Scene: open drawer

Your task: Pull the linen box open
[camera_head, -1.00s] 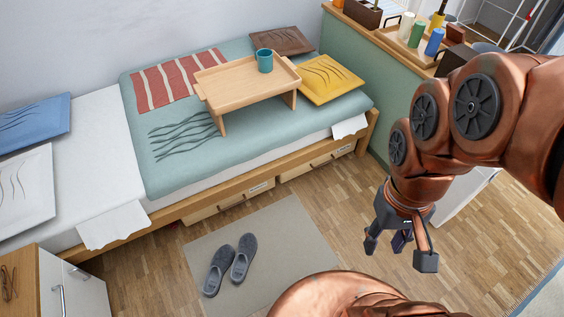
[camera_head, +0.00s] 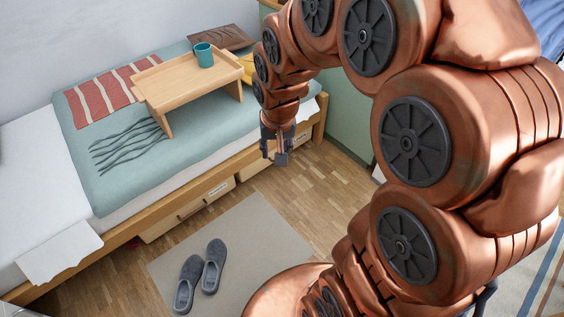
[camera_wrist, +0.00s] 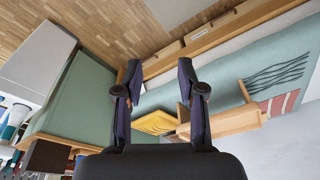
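Two pale wooden boxes sit under the bed, both apparently pushed in. The left box (camera_head: 165,224) has a dark handle and a small pale label, too small to read. The right box (camera_head: 250,168) is partly hidden by my gripper (camera_head: 274,156); I cannot tell from the labels which is the linen box. The box fronts also show in the wrist view, one with a white label (camera_wrist: 198,37). My gripper (camera_wrist: 159,76) has its two dark fingers apart and nothing between them. In the head view it hangs near the right box; no contact is visible.
The bed (camera_head: 110,170) carries a wooden tray table (camera_head: 170,85) with a teal mug (camera_head: 204,54). Grey slippers (camera_head: 212,265) lie on a beige mat (camera_head: 255,235) before the boxes. A green panel (camera_head: 345,115) stands at the bed's right end. Wooden floor beside the mat is clear.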

